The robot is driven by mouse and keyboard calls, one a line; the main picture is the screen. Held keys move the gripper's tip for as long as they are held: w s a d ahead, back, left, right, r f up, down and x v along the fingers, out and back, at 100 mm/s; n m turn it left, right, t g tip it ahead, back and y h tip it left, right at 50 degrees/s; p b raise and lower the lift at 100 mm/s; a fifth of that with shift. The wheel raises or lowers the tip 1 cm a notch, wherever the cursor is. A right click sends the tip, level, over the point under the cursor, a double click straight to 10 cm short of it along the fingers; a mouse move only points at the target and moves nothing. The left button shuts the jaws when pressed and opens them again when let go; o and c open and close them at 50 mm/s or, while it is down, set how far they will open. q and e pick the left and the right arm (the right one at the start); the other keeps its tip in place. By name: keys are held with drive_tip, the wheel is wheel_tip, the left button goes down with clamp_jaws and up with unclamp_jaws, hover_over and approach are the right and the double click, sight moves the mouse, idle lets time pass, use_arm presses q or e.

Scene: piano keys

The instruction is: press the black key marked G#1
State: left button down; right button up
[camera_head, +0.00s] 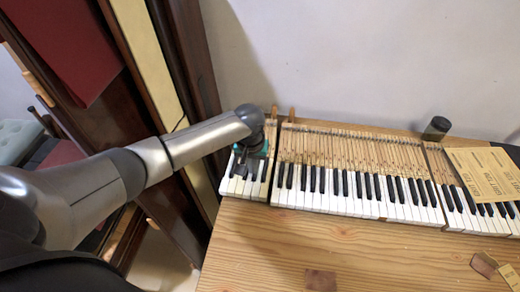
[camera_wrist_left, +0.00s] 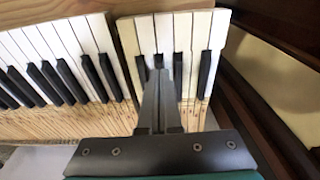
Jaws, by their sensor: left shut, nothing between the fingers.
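The short keyboard section (camera_head: 229,187) stands at the left end of the table, and it also shows in the left wrist view (camera_wrist_left: 146,38). It carries a few black keys (camera_wrist_left: 204,72) among white ones. No G#1 marking is legible, so I cannot tell which black key it is. My left gripper (camera_head: 241,168) points down over this section. In the left wrist view its closed fingers (camera_wrist_left: 160,74) hold nothing and end at the near part of a middle black key (camera_wrist_left: 159,61), partly hiding it. I cannot tell whether they touch it. My right gripper is not in view.
A longer keyboard section (camera_head: 355,208) lies to the right, with a narrow gap between. A dark cylinder (camera_head: 437,128) stands behind it, and printed cards (camera_head: 484,172) lie on the right section. Bare wooden table (camera_head: 270,245) is in front. A wall is behind.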

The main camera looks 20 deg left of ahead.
use_arm(q)
drive_tip(key=shift+f+b, duration=0.35)
drive_tip(key=shift+f, duration=0.8)
wheel_tip(320, 180, up, 3)
drive_tip(key=p, duration=0.4)
drive_tip(key=shift+r, duration=0.15)
wheel_tip(320, 180, up, 6)
drive_tip(key=p, duration=0.7)
